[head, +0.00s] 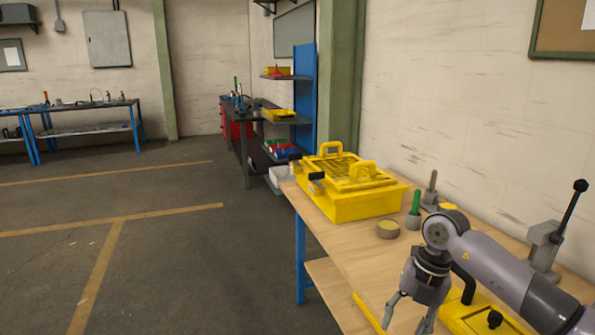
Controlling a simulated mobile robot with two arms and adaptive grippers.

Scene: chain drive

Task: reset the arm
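My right arm (500,262) comes in from the right and reaches over the wooden workbench (345,245). Its gripper (408,314) hangs downward at the bench's front edge, with its two fingers spread apart and nothing seen between them. The fingertips are near the bottom edge of the view. My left arm and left gripper do not show.
A yellow crate (355,205) with handles stands at the bench's far end. Near it are a round tin (388,230) and a green-handled tool (416,204). A yellow fixture (470,318) lies beside the gripper, and a lever (566,218) stands behind. The floor (170,270) at left is clear.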

